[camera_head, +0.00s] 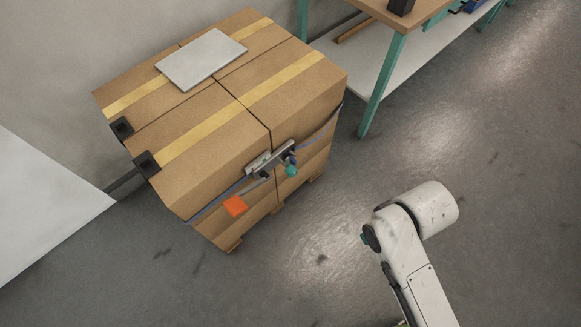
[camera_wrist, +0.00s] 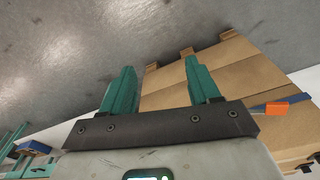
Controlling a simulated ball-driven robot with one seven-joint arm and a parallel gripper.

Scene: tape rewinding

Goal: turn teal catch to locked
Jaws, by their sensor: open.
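The teal catch (camera_head: 291,170) is a small teal knob on the grey metal ratchet buckle (camera_head: 270,157) of a strap around a stack of cardboard boxes. It sits on the near side of the stack in the head view; whether it is locked cannot be told. An orange tag (camera_head: 235,205) hangs below left of the buckle and also shows at the right of the wrist view (camera_wrist: 277,109). My gripper (camera_wrist: 160,66) has two teal fingers spread apart with nothing between them. The catch is not visible in the wrist view. The head view shows my arm but not the fingers.
The boxes (camera_head: 225,125) stand on a wooden pallet, with a grey plate (camera_head: 201,59) on top and black corner guards (camera_head: 146,164) at the left. A teal-legged workbench (camera_head: 381,85) stands behind at the right. Grey floor (camera_head: 315,255) lies clear between my arm and the stack.

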